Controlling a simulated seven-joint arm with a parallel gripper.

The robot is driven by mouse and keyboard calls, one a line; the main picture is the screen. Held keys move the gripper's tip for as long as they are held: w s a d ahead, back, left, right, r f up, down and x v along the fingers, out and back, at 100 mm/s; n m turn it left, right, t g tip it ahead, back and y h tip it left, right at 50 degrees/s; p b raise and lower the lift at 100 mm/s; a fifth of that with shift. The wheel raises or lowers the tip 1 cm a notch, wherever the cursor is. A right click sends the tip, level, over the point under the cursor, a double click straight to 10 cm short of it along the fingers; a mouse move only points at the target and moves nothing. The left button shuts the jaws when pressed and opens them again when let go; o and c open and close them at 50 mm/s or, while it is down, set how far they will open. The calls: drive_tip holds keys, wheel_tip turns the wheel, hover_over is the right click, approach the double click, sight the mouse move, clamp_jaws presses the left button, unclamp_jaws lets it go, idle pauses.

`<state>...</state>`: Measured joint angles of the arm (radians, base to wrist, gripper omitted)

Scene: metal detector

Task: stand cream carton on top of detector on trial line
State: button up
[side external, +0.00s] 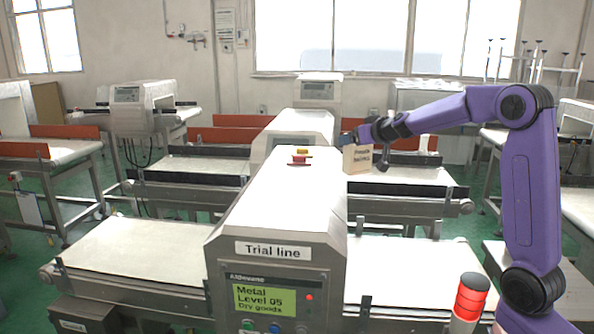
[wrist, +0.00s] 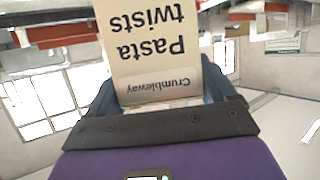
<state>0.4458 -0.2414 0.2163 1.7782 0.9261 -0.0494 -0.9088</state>
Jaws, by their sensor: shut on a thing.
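My gripper (side external: 351,139) is shut on the cream carton (side external: 358,159), which hangs upright below it. In the wrist view the carton (wrist: 155,45) sits between the fingers, with "Pasta twists" and "Crumbleway" upside down in the picture. The detector (side external: 285,205) on the trial line is a white and grey housing with a "Trial line" label and a green display. In the side view the carton shows just right of the far end of the detector's top. I cannot tell its exact depth or its gap to the detector.
A red stack light (side external: 470,296) stands front right. Other detectors (side external: 292,130) and belts (side external: 207,168) stand behind.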

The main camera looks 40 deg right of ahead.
drive_tip(key=shift+s+a+r+n+t+y, duration=0.1)
drive_tip(key=shift+a+r+n+y, duration=0.2)
drive_tip(key=shift+a+n+y, duration=0.15)
drive_tip(key=shift+w+a+r+n+t+y, duration=0.1)
drive_tip(key=shift+a+r+n+y, duration=0.2)
drive_tip(key=shift+a+y, duration=0.25)
drive_tip(key=shift+s+a+r+n+t+y, duration=0.1)
drive_tip(key=shift+a+r+n+y, duration=0.15)
drive_tip(key=shift+a+n+y, duration=0.25)
drive_tip(key=s+a+r+n+g+y, duration=0.4)
drive_tip(key=s+a+r+n+y, duration=0.2)
drive_tip(key=a+r+n+y, duration=0.3)
drive_tip(key=w+f, duration=1.3)
drive_tip(key=f, duration=0.1)
drive_tip(key=shift+w+a+y, duration=0.15)
drive_tip(key=shift+w+y, duration=0.05)
drive_tip(key=shift+y, duration=0.2)
drive_tip(key=o, duration=1)
drive_tip(key=shift+f, duration=0.1)
drive_tip(key=shift+c, duration=0.2)
